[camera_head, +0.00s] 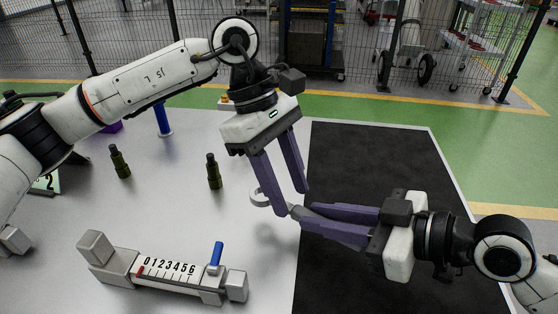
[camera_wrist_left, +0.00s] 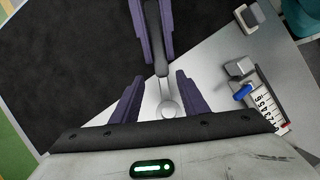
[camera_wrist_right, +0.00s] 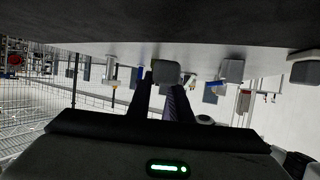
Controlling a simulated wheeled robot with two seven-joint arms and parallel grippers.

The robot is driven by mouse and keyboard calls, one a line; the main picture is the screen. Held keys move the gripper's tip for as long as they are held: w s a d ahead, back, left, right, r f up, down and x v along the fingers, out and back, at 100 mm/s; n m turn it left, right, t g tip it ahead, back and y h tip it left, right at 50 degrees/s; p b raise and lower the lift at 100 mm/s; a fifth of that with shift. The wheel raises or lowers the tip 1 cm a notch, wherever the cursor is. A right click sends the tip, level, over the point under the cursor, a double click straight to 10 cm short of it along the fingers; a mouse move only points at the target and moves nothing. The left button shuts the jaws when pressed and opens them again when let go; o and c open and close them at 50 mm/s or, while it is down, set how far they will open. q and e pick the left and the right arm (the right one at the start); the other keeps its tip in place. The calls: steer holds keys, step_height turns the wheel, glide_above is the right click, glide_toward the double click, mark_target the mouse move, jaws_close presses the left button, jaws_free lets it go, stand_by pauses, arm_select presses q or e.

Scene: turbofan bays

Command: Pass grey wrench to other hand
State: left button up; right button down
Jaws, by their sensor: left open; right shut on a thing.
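The grey wrench (camera_head: 276,205) is held above the table by my right gripper (camera_head: 303,216), whose purple fingers are shut on its handle. Its head points left and sticks out past the fingertips. My left gripper (camera_head: 290,201) is open and comes down from above, its fingers around the exposed part of the wrench. In the left wrist view the wrench (camera_wrist_left: 162,82) runs between the open left fingers (camera_wrist_left: 158,86), with its rounded end near the palm; I see no clear contact. The right fingers (camera_wrist_left: 153,30) grip its far part.
A white gauge fixture with numbers (camera_head: 165,277) and a blue lever stands at the front left. Two dark green bottle-like parts (camera_head: 214,172) and a blue post (camera_head: 162,120) stand behind. A black mat (camera_head: 375,160) covers the right side. A wire fence (camera_head: 190,30) runs beyond the table.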

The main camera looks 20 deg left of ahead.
arm_select(q)
steer(key=shift+x, duration=0.8)
steer(key=shift+c, duration=0.5)
jaws_close()
steer(key=shift+r, duration=0.1)
arm_select(e)
steer(key=c, duration=1.5)
jaws_free()
steer(key=shift+s, duration=0.1)
steer(key=shift+c, duration=0.2)
steer(key=shift+d, duration=0.15)
steer(key=shift+d+r, duration=0.15)
steer(key=shift+d, duration=0.15)
steer(key=v, duration=1.1)
steer(key=shift+s+r, duration=0.1)
steer(key=shift+r, duration=0.05)
